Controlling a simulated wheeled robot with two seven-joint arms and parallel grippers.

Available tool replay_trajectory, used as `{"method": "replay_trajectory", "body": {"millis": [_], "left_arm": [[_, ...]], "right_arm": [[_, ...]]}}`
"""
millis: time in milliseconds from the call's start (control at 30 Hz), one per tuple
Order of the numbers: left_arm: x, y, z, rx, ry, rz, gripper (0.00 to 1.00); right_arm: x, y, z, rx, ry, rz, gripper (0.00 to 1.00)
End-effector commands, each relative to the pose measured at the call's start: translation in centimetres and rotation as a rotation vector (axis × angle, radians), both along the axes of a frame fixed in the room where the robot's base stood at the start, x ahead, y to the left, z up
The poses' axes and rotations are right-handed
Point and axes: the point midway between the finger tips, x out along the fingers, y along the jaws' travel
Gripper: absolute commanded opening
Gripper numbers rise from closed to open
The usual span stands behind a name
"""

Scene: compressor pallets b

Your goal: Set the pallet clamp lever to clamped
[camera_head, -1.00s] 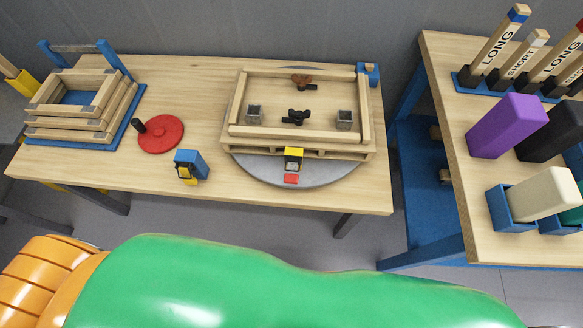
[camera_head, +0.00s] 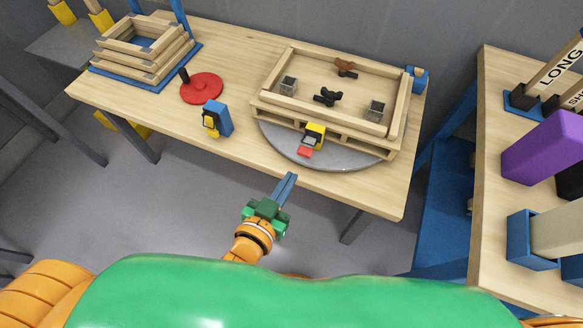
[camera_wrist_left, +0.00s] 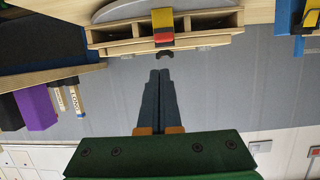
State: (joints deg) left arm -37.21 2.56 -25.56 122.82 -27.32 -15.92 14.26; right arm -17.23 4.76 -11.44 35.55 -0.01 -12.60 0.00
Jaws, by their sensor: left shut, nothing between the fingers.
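A wooden pallet frame (camera_head: 279,110) sits on a round grey turntable (camera_head: 349,160) on the wooden table. At its front edge is a clamp with a yellow and black body (camera_head: 315,132) and a red tab (camera_head: 305,152), which I take to be the lever; the tab sticks out over the turntable toward me. In the left wrist view the yellow body (camera_wrist_left: 163,20) and red tab (camera_wrist_left: 164,38) are straight ahead of the fingers. My left gripper (camera_head: 290,176) is shut and empty, in front of the table's front edge, apart from the clamp. My right gripper is not in view.
A blue and yellow device (camera_head: 217,120) stands near the table's front edge, left of the turntable. Behind it are a red disc (camera_head: 202,90) with a black knob and stacked wooden frames (camera_head: 142,60). A second table (camera_head: 500,180) stands right. Open floor lies before the table.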

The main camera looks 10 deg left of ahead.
Motion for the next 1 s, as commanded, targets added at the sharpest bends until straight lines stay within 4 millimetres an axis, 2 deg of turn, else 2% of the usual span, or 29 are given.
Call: {"method": "replay_trajectory", "body": {"millis": [33, 133, 433, 533, 1000], "left_arm": [[0.1, 0.0, 1.2, -0.015, -0.028, 0.006, 0.0], [0.3, 0.1, 2.7, -0.029, -0.059, 0.015, 0.0], [0.4, 0.1, 2.9, -0.03, -0.063, 0.015, 0.0], [1.1, -0.1, 2.7, -0.03, -0.064, 0.015, 0.0], [9.9, -2.9, -0.1, -0.029, -0.062, 0.015, 0.0]], "right_arm": [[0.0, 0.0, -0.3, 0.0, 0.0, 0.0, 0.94], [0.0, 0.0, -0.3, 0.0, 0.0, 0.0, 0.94], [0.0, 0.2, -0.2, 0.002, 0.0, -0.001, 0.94], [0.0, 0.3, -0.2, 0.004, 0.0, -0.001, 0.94], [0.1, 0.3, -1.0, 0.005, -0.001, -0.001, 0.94]]}}
